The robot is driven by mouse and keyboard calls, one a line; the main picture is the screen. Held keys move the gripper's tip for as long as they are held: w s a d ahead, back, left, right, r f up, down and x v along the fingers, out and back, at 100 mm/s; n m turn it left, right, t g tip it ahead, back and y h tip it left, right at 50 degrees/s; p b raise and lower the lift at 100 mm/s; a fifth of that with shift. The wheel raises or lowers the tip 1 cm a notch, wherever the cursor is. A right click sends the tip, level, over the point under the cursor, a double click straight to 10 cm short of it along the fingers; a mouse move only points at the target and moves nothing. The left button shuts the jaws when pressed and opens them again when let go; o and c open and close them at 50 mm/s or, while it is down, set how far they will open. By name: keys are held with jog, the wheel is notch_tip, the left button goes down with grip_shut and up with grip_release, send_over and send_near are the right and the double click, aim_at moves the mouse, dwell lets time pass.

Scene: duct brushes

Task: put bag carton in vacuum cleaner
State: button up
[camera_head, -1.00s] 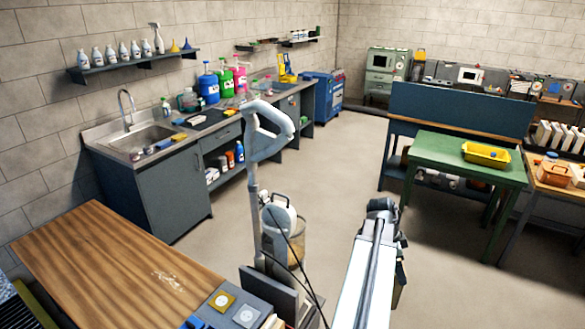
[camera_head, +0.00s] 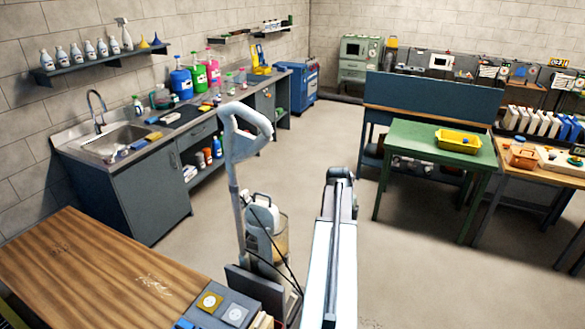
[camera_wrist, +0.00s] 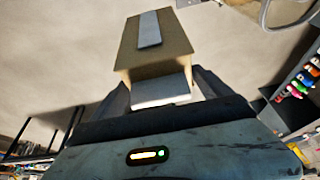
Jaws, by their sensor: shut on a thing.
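The bag carton (camera_wrist: 175,47) is a tan cardboard box with a pale strip on its top. In the wrist view it sits between the dark fingers of my gripper (camera_wrist: 160,88), which is shut on it. In the head view my arm reaches forward, and its far end hides the gripper and carton. The vacuum cleaner (camera_head: 236,190) is a grey upright machine with a looped handle, a pale tank and a tan-tinted clear canister. It stands left of my arm in the head view. Its lower part is partly hidden behind a dark panel.
A wooden table (camera_head: 90,265) lies at the lower left. A green table (camera_head: 420,140) with a yellow tray (camera_head: 471,142) stands at the right. A sink counter (camera_head: 150,160) runs along the left wall. The floor (camera_head: 310,130) beyond the vacuum cleaner is open.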

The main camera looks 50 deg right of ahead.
jog(key=w+d+r+n+t+y+p, duration=0.1)
jog(key=w+r+n+y+p, duration=0.1)
jog(key=w+n, duration=0.55)
jog(key=w+d+r+n+t+y+p, duration=0.15)
jog(key=w+n, duration=0.35)
jog(key=w, duration=0.5)
jog(key=w+d+r+n+t+y+p, duration=0.1)
jog(key=w+d+r+n+y+p, duration=0.15)
jog(key=w+n, duration=0.45)
jog(key=w+a+m, duration=0.1)
jog(key=w+a, duration=0.2)
jog(key=a, duration=1.1)
jog(key=shift+r+h, duration=0.25)
jog(key=shift+h, duration=0.05)
jog(key=shift+w+a, duration=0.1)
jog(key=shift+f+b, duration=0.1)
jog(key=shift+b, duration=0.3)
